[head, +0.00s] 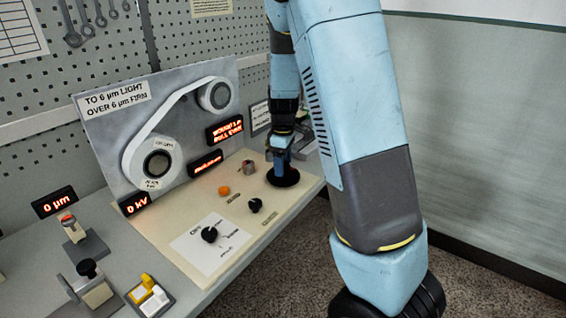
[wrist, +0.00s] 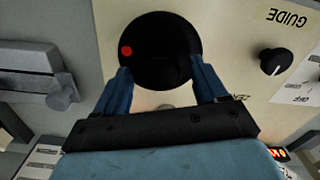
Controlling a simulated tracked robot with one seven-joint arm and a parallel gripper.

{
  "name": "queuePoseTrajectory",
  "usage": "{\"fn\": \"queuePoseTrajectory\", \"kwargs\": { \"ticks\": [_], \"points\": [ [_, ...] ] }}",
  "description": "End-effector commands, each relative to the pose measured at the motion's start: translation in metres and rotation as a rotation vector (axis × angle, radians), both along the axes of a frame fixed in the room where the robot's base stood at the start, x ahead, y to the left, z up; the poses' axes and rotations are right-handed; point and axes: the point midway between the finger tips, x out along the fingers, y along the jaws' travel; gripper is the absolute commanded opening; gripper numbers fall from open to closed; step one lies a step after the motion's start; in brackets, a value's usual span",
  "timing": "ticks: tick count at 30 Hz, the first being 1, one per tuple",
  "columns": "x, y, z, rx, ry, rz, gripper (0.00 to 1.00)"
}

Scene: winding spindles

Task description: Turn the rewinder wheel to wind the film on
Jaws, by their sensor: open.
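The rewinder wheel, a black disc with a red dot near its rim, lies on the cream panel in the wrist view (wrist: 160,48). In the head view the wheel (head: 284,180) is at the panel's far right, partly hidden by my gripper (head: 279,161). My gripper also shows in the wrist view (wrist: 161,76), open, with one blue finger at each side of the wheel's near edge. I cannot tell whether the fingers touch it. The white film (head: 170,112) runs on the upright board between a lower reel (head: 156,163) and an upper reel (head: 214,95).
The panel carries an orange button (head: 224,190), a small black knob (head: 255,205) and a larger black knob (head: 209,234). A grey block (wrist: 30,75) stands left of the wheel in the wrist view. Lit displays (head: 205,163) stand behind the controls. Small fixtures (head: 96,287) occupy the bench's near left.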

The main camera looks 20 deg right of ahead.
Motion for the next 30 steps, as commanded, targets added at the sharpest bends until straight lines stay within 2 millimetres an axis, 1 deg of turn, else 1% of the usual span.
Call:
{"fn": "queuePoseTrajectory", "kwargs": {
  "ticks": [7,24,30],
  "points": [
    [0.0001,0.0001,-0.0003,0.000,0.000,0.000,0.71],
    [0.0002,0.0000,0.0000,0.000,-0.001,0.000,0.16],
    [0.0004,-0.0002,0.0001,0.000,-0.001,-0.011,0.16]
  ]
}}
